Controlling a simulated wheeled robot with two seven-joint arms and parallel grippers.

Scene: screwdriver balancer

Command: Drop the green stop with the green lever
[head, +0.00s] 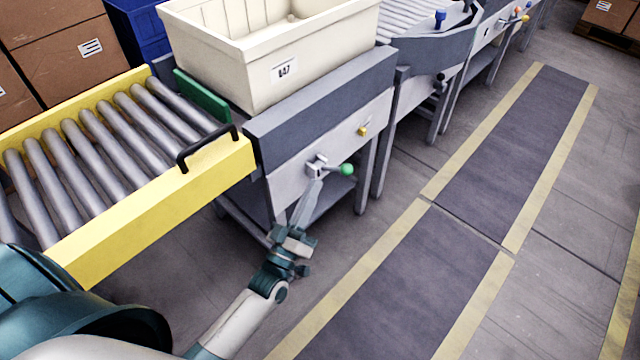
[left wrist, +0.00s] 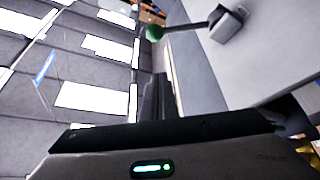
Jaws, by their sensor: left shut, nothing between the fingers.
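The green lever has a green ball knob (head: 346,169) on a short rod that sticks out to the right from a grey bracket (head: 315,165) on the front of the grey station. The knob also shows at the top of the left wrist view (left wrist: 154,32), its rod running right to the bracket. The green stop (head: 203,96) is a plate standing upright between the roller bed and the cream bin. My left gripper (head: 314,184) is shut and empty, its tips just below the bracket and left of the knob. I cannot tell whether they touch the lever.
A yellow-framed roller cart (head: 160,205) with a black handle (head: 207,146) stands at left. The cream bin (head: 282,70) marked 47 sits on the station (head: 322,125). A small yellow knob (head: 363,131) is right of the lever. The floor lane (head: 420,270) at right is clear.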

